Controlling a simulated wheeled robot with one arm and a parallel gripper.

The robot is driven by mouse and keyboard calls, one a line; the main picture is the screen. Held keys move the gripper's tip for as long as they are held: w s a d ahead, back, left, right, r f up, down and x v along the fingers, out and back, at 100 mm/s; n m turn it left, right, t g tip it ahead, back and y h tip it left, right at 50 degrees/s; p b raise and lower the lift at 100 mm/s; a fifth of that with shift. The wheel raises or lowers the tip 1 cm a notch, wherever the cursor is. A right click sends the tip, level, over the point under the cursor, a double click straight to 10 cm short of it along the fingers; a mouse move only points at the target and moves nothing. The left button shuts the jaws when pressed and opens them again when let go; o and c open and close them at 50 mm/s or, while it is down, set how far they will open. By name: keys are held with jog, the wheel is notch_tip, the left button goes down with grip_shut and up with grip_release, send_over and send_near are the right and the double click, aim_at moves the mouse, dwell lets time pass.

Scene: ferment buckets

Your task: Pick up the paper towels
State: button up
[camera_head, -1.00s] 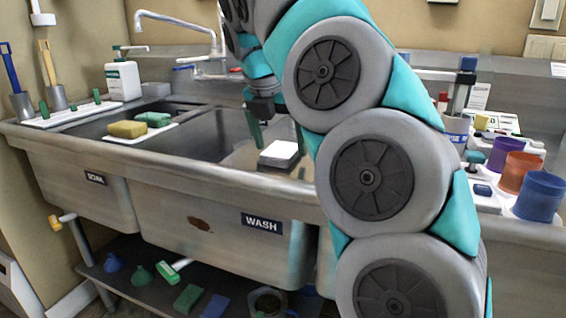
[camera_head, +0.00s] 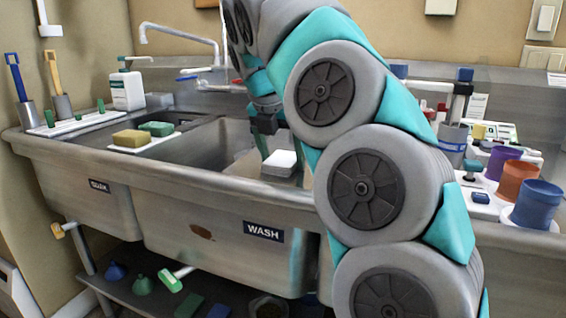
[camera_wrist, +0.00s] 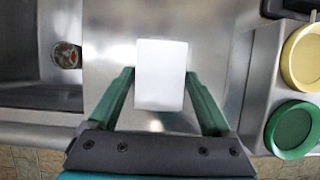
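The paper towels appear as a white flat-topped block (camera_head: 279,160) in the right part of the sink, partly hidden by my arm in the head view. In the wrist view the white block (camera_wrist: 161,62) lies straight ahead on bare metal. My gripper (camera_wrist: 159,76) is open, with one green finger on each side of the block's near part. Small gaps show between the fingers and the block. In the head view my gripper (camera_head: 280,148) is just above or around the block; its exact height is hard to tell, and my arm hides its right side.
The wash basin with its drain (camera_wrist: 66,55) is left of the block. A tray edge with a yellow round lid (camera_wrist: 304,57) and a green round lid (camera_wrist: 293,129) is at the right. A yellow sponge (camera_head: 131,138) and cups (camera_head: 537,203) stand farther off along the sink.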

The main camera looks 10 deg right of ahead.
jog(key=c, duration=0.9)
jog(key=shift+r, duration=0.15)
